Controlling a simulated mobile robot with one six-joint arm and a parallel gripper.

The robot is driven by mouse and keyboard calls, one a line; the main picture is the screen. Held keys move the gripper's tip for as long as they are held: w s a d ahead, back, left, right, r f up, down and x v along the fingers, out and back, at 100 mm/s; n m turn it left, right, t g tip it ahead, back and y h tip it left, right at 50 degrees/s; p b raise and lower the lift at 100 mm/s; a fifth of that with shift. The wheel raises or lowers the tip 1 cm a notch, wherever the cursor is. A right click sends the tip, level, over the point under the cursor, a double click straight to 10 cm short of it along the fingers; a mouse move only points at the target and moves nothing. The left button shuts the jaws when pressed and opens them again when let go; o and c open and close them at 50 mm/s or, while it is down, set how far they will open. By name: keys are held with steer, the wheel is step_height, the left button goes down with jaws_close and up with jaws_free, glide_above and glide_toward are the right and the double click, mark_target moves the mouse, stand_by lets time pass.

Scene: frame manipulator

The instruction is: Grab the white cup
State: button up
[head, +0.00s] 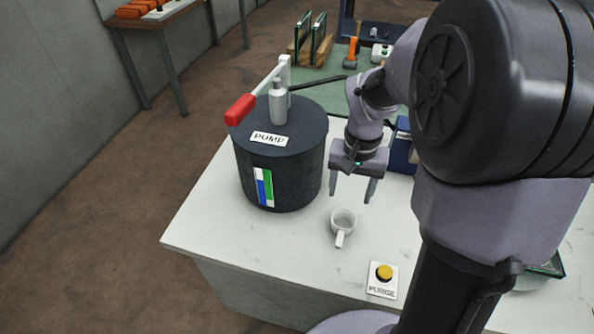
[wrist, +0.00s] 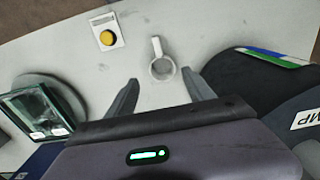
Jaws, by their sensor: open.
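The white cup (head: 344,220) stands upright on the white table, with its handle pointing toward the table's front edge in the head view. It also shows in the wrist view (wrist: 163,69), beyond the fingertips, with its handle pointing up in the picture. My gripper (head: 352,190) is open and empty. It hangs above the table, behind and above the cup in the head view. In the wrist view its two fingers (wrist: 164,90) spread to either side below the cup, apart from it.
A large black pump drum (head: 259,172) with a red-handled lever (head: 241,109) stands left of the gripper. A yellow purge button (head: 384,272) sits front right of the cup. The white table (head: 270,245) is clear around the cup. Glass panes (wrist: 37,109) show left in the wrist view.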

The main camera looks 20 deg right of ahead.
steer(key=b, duration=0.6)
glide_toward(342, 230)
steer(key=f, duration=0.5)
steer(key=shift+s+d, duration=0.2)
steer(key=shift+d, duration=0.05)
steer(key=f+b, duration=0.1)
steer(key=f, duration=0.2)
steer(key=f+b, duration=0.1)
steer(key=f, duration=0.1)
steer(key=shift+w+a+f+b, duration=0.2)
steer(key=shift+a+b, duration=0.1)
steer(key=shift+r, duration=0.15)
jaws_close()
